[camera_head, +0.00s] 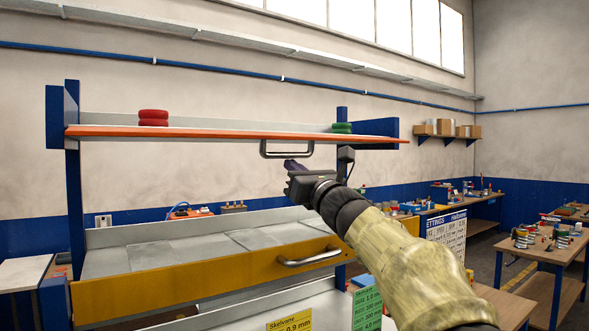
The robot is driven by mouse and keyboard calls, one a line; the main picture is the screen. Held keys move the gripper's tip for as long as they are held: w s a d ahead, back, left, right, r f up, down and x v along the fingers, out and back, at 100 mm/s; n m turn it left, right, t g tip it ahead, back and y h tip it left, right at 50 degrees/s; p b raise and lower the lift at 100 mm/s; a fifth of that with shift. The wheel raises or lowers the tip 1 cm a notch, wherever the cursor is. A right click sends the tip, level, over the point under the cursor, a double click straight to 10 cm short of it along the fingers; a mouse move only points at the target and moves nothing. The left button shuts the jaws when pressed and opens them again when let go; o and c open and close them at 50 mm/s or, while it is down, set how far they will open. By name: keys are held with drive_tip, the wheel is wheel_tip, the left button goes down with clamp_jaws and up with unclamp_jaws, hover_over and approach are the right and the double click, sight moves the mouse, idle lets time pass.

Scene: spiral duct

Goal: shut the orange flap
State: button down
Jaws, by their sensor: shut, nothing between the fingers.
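The orange flap (220,132) shows as a long thin edge across the upper compartment, roughly level, between two blue side boxes. Its dark bar handle (287,152) hangs below the edge, right of the middle. My gripper (294,164) is shut and empty, its purplish tips just under the handle's right part. I cannot tell whether the tips touch the handle. My arm reaches up from the lower right and hides part of the unit's right side.
A yellow front (200,275) with a metal handle (310,258) is lower down, below a grey tray surface (160,257). Red rings (153,117) and green rings (342,128) sit above the orange edge. Workbenches (560,240) stand at right.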

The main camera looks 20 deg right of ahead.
drive_tip(key=shift+s+d+r+g+p, duration=0.1)
drive_tip(key=shift+s+r+g+p, duration=0.2)
drive_tip(key=shift+p, duration=0.15)
drive_tip(key=shift+w, duration=0.1)
idle(0.4)
